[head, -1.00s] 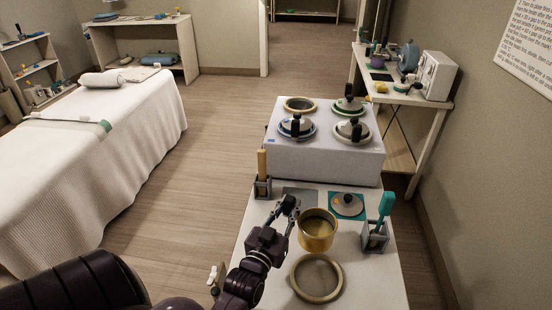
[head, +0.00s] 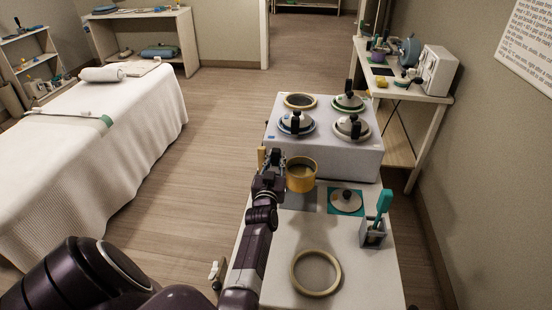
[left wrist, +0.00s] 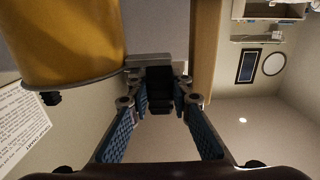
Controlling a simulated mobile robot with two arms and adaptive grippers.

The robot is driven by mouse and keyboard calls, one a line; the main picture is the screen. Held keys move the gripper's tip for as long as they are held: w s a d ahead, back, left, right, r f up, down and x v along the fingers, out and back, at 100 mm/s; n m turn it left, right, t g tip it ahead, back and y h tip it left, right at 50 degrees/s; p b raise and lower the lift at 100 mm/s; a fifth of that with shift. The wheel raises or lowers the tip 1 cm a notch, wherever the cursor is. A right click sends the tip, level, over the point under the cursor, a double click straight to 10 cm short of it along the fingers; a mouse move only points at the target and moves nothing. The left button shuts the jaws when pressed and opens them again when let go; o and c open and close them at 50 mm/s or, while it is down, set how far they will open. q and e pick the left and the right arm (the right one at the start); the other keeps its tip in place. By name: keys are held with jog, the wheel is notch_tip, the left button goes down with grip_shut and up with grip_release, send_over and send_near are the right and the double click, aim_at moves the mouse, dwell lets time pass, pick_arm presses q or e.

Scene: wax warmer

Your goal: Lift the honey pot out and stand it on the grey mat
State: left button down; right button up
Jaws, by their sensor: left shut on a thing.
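The honey pot, a gold-yellow round pot (head: 301,177), is held upright by my left gripper (head: 273,163) at its left side. Part of it also shows large at the upper left of the left wrist view (left wrist: 65,40), beside a grey piece between my fingers. The grey mat (head: 299,199) lies flat on the white counter, just below the pot in the head view. The pot appears raised over the mat's far part; the gap under it is hard to judge. My right gripper is not in view.
Behind stands a white warmer (head: 325,158) with several wells, three lidded. A lid (head: 346,200) lies on a teal mat to the right, near a holder (head: 372,234) with a teal tool. A wooden handle (head: 261,157) stands close left of my gripper. A gold ring (head: 316,290) lies in front.

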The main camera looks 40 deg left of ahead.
pick_arm(q)
jog(key=shift+r, duration=0.2)
notch_tip(320, 180, down, 6)
jog(key=b, duration=0.4)
jog(key=shift+r, duration=0.1)
dwell(1.0)
jog(key=shift+f+b, duration=0.55)
jog(key=shift+f, duration=0.15)
dwell(1.0)
